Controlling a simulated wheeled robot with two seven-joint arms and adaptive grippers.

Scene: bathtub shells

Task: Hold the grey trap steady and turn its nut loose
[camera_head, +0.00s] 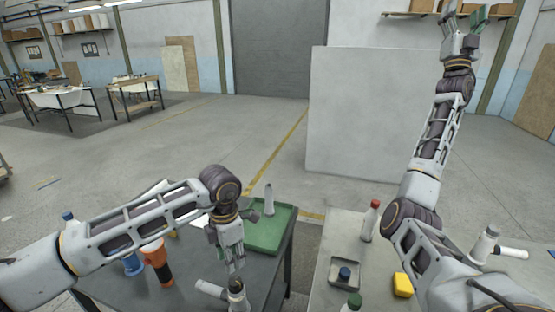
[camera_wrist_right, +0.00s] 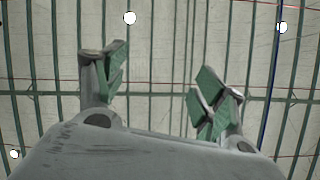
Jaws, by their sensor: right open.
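A light grey pipe piece that looks like the trap (camera_head: 211,289) lies at the near edge of the left table, partly cut off by the frame. A dark round nut (camera_head: 237,286) with a yellowish band sits at its right end. My left gripper (camera_head: 235,268) points down just above the nut; its fingers are close together, and I cannot tell whether they touch it or how far they are apart. My right gripper (camera_head: 465,24) is raised high at the upper right, far from the trap. In the right wrist view it is open and empty (camera_wrist_right: 160,85), facing the ceiling.
A green tray (camera_head: 268,239) with a grey bottle (camera_head: 269,199) is behind the left gripper. The right table holds a red-capped bottle (camera_head: 371,220), a small tray (camera_head: 343,285), a yellow block (camera_head: 402,285) and a white-grey fitting (camera_head: 484,246). A gap separates the tables.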

